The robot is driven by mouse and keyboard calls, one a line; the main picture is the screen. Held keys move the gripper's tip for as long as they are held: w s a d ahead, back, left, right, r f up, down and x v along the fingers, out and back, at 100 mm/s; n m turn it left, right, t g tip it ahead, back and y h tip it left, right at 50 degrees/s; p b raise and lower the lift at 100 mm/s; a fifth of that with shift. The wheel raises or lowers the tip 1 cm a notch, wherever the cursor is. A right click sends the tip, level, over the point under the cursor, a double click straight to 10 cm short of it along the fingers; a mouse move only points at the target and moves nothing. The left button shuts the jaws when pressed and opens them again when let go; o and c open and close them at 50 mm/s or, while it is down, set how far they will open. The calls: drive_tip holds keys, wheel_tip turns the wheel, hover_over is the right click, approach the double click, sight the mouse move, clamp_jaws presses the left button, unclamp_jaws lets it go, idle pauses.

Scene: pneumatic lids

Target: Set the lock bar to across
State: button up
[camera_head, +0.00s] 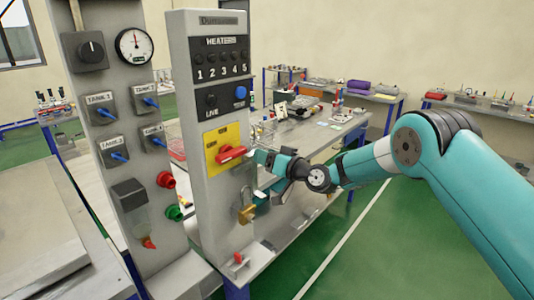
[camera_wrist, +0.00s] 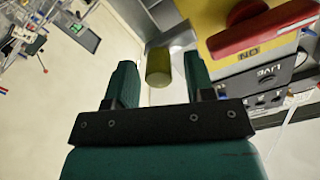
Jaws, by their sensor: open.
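A tall grey panel (camera_head: 216,267) carries a yellow plate (camera_head: 211,142) with a red handle (camera_head: 231,153), which lies nearly level. A brass piece (camera_head: 246,213) with a loop hangs on the panel below the plate. My gripper (camera_head: 262,177) is beside the panel's face, right of the plate and above the brass piece. In the wrist view my gripper (camera_wrist: 160,74) is open, with a brass cylinder (camera_wrist: 158,65) between or just beyond the fingertips, apart from both. A grey plate is behind it. I cannot tell which part is the lock bar or how it is set.
Left of the panel stands another grey column with tank switches (camera_head: 100,108), a gauge (camera_head: 134,44) and red and green knobs. A workbench (camera_head: 305,133) with small items is behind my arm. Green floor (camera_head: 365,255) is open at the right.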

drive_tip(key=shift+c, duration=0.4)
clamp_jaws()
drive_tip(key=shift+s+a+f+b, duration=0.15)
drive_tip(key=shift+a+b, duration=0.1)
drive_tip(key=shift+b, duration=0.15)
drive_tip(key=shift+s+a+b, duration=0.75)
drive_tip(key=shift+s+b, duration=0.1)
drive_tip(key=shift+s, duration=0.15)
drive_tip(key=shift+s+a+b, duration=0.7)
drive_tip(key=shift+s+b, duration=0.1)
drive_tip(key=shift+s, duration=0.15)
drive_tip(key=shift+o, duration=0.4)
unclamp_jaws()
drive_tip(key=shift+s, duration=0.1)
drive_tip(key=shift+d, duration=0.1)
